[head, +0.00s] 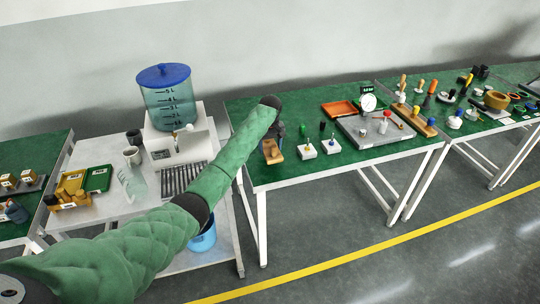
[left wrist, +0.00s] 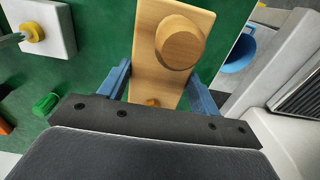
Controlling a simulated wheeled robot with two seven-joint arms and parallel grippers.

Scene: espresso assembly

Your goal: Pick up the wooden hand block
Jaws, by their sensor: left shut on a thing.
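The wooden hand block (head: 273,153) shows at the left end of the middle green table in the head view, just below the end of my left arm. In the left wrist view the block (left wrist: 148,62) is a light wooden board with a round wooden knob on it. My left gripper (left wrist: 160,85) has its blue fingers on both sides of the board and is shut on it. In the head view my left gripper (head: 277,131) is mostly hidden by its arm. I cannot tell whether the block touches the table. My right gripper is not in view.
White blocks with small tools (head: 307,151) stand right of the wooden block. A grey tray (head: 360,138) and an orange tray (head: 340,109) lie farther right. A blue-lidded water tank (head: 166,100) stands left, and a blue bucket (head: 203,241) sits below.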

